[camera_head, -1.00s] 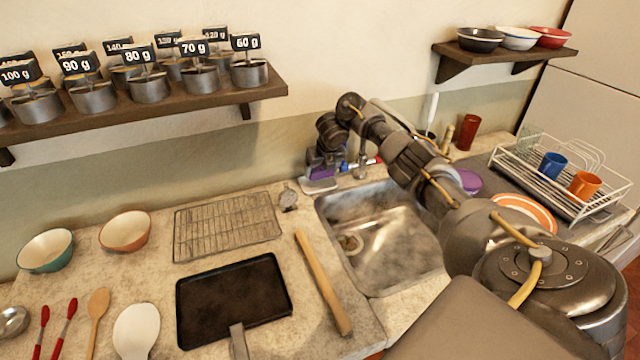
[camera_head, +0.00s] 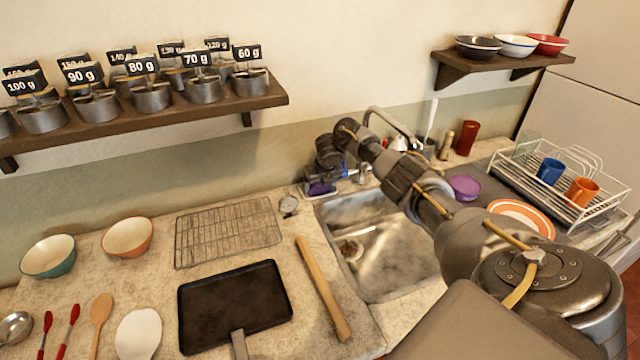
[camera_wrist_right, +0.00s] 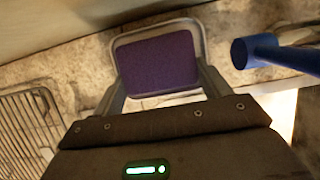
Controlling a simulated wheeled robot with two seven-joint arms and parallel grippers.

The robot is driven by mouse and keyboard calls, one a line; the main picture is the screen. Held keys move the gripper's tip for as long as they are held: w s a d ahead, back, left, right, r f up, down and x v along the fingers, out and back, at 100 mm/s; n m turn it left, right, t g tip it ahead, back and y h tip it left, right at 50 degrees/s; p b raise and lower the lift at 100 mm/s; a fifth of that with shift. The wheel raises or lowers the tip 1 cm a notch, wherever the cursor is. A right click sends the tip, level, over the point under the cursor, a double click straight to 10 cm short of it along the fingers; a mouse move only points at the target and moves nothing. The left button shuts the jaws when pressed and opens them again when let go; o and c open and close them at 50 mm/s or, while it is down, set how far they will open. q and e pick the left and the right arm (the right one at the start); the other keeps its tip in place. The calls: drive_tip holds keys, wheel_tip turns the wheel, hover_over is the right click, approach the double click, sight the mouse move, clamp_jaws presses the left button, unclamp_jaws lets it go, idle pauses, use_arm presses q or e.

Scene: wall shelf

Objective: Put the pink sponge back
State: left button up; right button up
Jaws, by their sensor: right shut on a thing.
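A sponge that looks purple rather than pink (camera_wrist_right: 158,62) is between the two fingers of my right gripper (camera_wrist_right: 160,88) in the right wrist view. The gripper is shut on it. A pale-rimmed shallow dish (camera_wrist_right: 119,52) frames the sponge from below. The sponge is over or in this dish; I cannot tell if it touches the bottom. In the head view my right gripper (camera_head: 322,180) points down behind the sink, with the purple sponge (camera_head: 320,189) low at its tips, close to the counter. My left gripper is not in view.
The sink (camera_head: 390,262) lies in front of the gripper. A faucet (camera_head: 362,173) and a blue-handled object (camera_wrist_right: 242,52) are close on the right.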

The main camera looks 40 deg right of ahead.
drive_tip(key=o, duration=0.6)
drive_tip(key=shift+r+p, duration=0.2)
drive_tip(key=shift+p, duration=0.15)
drive_tip(key=p+v, duration=0.3)
drive_tip(key=v, duration=0.9)
